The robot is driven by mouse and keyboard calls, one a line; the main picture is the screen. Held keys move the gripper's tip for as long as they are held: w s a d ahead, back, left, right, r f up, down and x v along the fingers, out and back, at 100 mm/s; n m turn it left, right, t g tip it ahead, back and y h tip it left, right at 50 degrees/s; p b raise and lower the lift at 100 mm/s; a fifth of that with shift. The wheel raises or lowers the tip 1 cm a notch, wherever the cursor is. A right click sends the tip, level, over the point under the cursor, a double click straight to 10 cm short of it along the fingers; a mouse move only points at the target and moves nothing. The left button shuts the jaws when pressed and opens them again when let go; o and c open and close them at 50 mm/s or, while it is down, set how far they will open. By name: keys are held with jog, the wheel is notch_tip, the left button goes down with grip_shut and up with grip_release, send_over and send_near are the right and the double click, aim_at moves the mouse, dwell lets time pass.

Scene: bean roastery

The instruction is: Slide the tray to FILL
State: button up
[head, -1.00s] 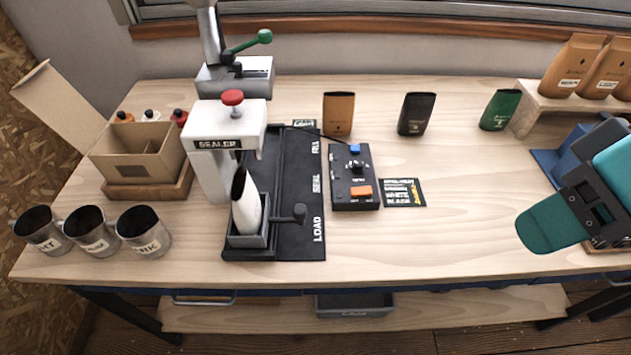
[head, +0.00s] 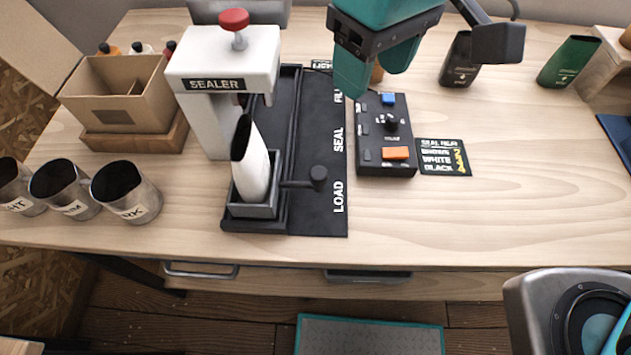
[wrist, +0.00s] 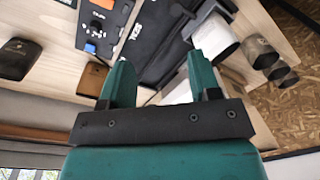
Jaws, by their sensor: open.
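The grey tray (head: 252,210) sits at the front of the black track (head: 319,215), beside the word LOAD. A white bag (head: 256,172) stands in it with a dark open top, leaning slightly. A rod with a dark knob (head: 318,178) sticks out to the tray's right. The word SEAL is midway along the track, and FILL is at the far end, partly hidden by my gripper. My gripper (head: 375,82) is open and empty, fingers down, above the far right of the track and apart from the tray. Its teal fingers also show in the wrist view (wrist: 160,78).
The white sealer (head: 222,60) with a red knob overhangs the track's left side. A control box (head: 385,165) with blue and orange buttons lies right of the track. Metal cups (head: 127,192) and a cardboard box (head: 112,95) stand left. The front right tabletop is clear.

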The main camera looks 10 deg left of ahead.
jog(key=b, duration=0.1)
send_over(319, 172)
notch_tip(319, 172, down, 3)
jog(key=shift+h, duration=0.4)
notch_tip(319, 172, down, 17)
grip_shut()
